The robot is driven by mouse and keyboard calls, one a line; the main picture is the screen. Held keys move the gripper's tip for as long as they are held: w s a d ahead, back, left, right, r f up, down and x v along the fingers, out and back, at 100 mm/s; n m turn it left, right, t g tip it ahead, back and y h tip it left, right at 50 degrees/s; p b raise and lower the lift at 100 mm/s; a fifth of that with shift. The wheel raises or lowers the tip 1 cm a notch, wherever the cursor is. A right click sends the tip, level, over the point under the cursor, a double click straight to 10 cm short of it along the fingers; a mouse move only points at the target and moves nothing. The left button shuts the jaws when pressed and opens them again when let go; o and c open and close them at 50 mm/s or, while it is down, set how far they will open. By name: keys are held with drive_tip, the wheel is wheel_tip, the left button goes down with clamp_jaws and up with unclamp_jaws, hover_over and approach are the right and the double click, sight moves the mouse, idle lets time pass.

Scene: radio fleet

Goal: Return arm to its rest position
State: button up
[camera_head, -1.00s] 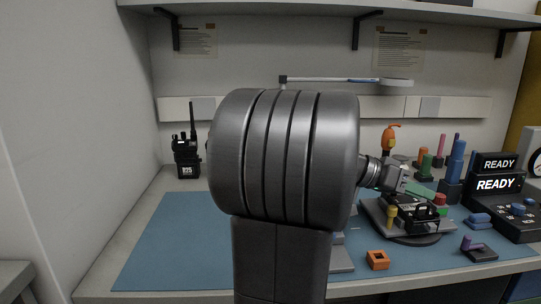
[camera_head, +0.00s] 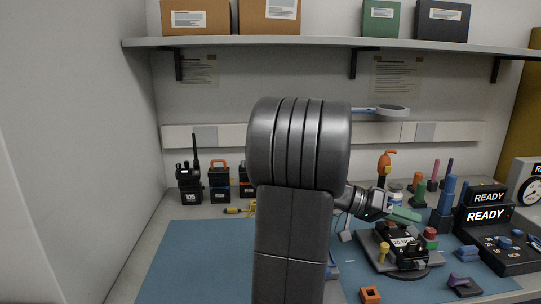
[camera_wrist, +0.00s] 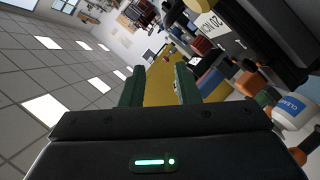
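My arm's dark grey links stand in the middle of the head view and hide part of the bench. My gripper (camera_head: 404,214) is at the right end of the arm, above the radio fixture (camera_head: 381,262). In the wrist view my gripper (camera_wrist: 159,88) shows two green fingers spread apart with nothing between them, so it is open and empty. A black radio (camera_head: 407,243) lies in the fixture below it.
A blue mat (camera_head: 190,262) covers the bench, with free room at left. A handheld radio (camera_head: 189,184) stands at the back left. A READY console (camera_head: 487,214) and a blue post (camera_head: 446,195) stand at right. A shelf (camera_head: 330,43) with boxes hangs above.

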drive_tip(key=shift+w+r+n+g+h+p, duration=0.35)
drive_tip(key=shift+w+r+n+p, duration=0.6)
drive_tip(key=shift+p, duration=2.8)
drive_tip(key=shift+w+a+f+n+g+p, duration=0.15)
drive_tip(key=shift+w+n+g+p, duration=0.25)
drive_tip(key=shift+p, duration=0.55)
drive_tip(key=shift+f, duration=0.1)
